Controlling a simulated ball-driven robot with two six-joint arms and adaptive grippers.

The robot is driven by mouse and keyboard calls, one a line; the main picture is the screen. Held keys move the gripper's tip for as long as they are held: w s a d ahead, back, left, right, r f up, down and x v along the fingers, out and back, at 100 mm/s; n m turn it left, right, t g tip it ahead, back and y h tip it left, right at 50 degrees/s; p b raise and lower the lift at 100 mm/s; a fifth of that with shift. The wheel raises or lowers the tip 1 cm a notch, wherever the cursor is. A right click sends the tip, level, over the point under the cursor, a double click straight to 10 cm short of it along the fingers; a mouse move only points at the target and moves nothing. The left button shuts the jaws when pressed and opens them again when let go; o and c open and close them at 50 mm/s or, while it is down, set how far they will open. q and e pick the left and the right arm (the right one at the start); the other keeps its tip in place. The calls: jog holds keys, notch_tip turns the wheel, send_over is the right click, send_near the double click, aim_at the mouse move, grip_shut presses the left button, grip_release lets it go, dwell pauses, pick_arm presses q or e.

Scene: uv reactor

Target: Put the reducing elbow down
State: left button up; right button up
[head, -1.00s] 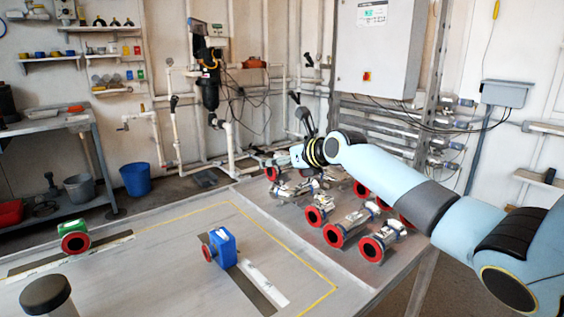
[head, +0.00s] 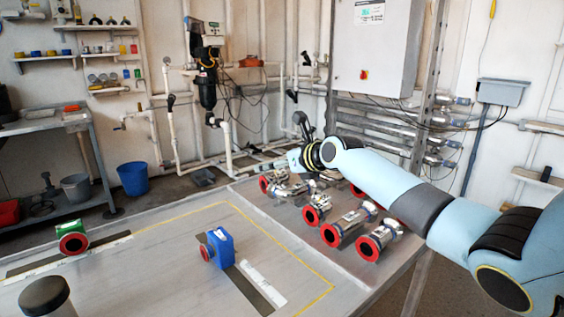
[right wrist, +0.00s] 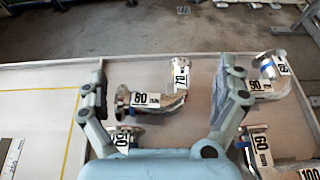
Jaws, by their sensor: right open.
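The reducing elbow (right wrist: 150,103), a shiny metal bend with labels reading 60 and 70, lies on the grey tray (right wrist: 205,70) in the right wrist view. My right gripper (right wrist: 162,78) is open, with one finger on each side of the elbow and a visible gap to both. In the head view my right gripper (head: 296,160) is over the far left part of the tray, and its fingertips are hard to make out. A red-flanged fitting (head: 264,184), probably this elbow, shows just below it. My left gripper is not in view.
Several other red-flanged fittings (head: 330,235) stand on the tray close by; one (right wrist: 262,148) is near the right finger in the wrist view. A blue block-shaped part (head: 221,247) and a green part (head: 73,243) stand on the table to the left. The yellow-outlined area is mostly clear.

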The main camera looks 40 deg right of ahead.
jog(key=shift+r, duration=0.25)
jog(key=p+v, duration=0.4)
jog(key=v, duration=0.1)
jog(key=r+p+v, duration=0.1)
jog(key=p+v, duration=0.4)
jog(key=shift+s+r+p, duration=0.1)
jog(key=shift+r+p, duration=0.05)
jog(key=shift+p, duration=0.15)
jog(key=shift+s+p, duration=0.7)
jog(key=shift+s, duration=0.1)
